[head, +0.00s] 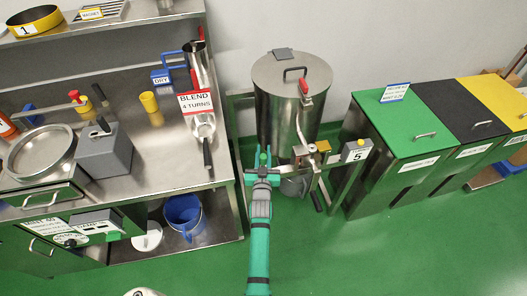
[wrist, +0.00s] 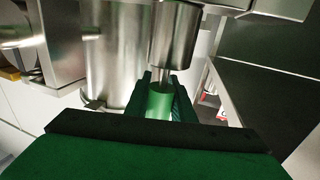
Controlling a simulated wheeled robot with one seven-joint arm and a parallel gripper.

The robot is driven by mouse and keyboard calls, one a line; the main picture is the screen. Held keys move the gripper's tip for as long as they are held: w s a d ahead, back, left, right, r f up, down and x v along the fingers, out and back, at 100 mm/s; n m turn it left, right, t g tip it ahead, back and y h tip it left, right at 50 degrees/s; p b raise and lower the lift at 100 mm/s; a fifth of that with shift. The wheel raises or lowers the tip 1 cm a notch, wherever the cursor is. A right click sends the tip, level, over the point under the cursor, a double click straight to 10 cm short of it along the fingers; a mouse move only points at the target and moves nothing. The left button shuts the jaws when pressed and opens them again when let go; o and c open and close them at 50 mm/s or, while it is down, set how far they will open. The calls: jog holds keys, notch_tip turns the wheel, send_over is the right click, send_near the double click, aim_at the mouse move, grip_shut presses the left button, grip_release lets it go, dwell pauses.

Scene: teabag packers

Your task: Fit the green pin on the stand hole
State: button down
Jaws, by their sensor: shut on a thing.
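My gripper (head: 263,158) is in front of the large steel drum in the head view, at the left end of a metal stand (head: 318,184). In the wrist view, my gripper (wrist: 162,95) is shut on the green pin (wrist: 159,102), a short green cylinder between the dark fingers. The pin's far end is close to a vertical steel cylinder (wrist: 175,35); I cannot tell whether they touch. In the head view the pin cannot be told apart from the green fingers. I cannot make out the stand hole in either view.
The lidded steel drum (head: 292,95) stands behind the gripper. A grey box marked 5 (head: 356,151) is on the stand's right. Green, black and yellow bins stand further right. A steel bench (head: 120,175) is on the left. The green floor in front is mostly clear.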

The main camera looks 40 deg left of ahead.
aim_at(262, 165)
jog(key=shift+f, duration=1.25)
jog(key=c, duration=1.4)
grip_release()
jog(key=shift+c, duration=0.2)
jog(key=shift+v, duration=2.1)
jog(key=v, duration=0.6)
jog(key=shift+s, duration=0.35)
jog(key=shift+d, duration=0.1)
